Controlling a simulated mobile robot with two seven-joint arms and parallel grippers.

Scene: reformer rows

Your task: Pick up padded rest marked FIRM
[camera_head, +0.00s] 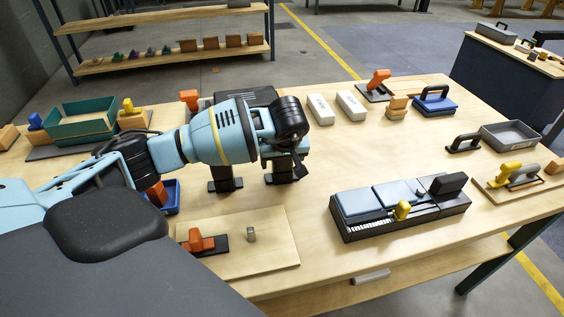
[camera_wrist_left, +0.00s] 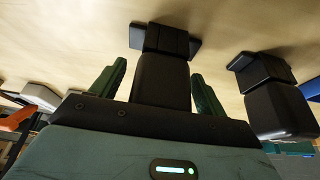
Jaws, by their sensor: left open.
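Two black padded rests on dark feet stand side by side near the table's middle. The right one (camera_head: 281,178) is under my left gripper (camera_head: 285,157) and partly hidden by it. The left one (camera_head: 225,184) stands apart from it. In the left wrist view, a padded rest (camera_wrist_left: 162,80) lies between the two green fingers of my left gripper (camera_wrist_left: 160,76), which is open with a gap on each side. The other rest (camera_wrist_left: 281,108) shows at the right. I cannot read a FIRM mark on either. My right gripper is not in view.
A blue tray (camera_head: 172,204) is left of the rests. A board (camera_head: 275,248) with an orange-handled tool lies in front. A long pad-topped unit (camera_head: 400,222) stands to the right. White blocks (camera_head: 320,109) lie behind. The table between the rests and the long unit is clear.

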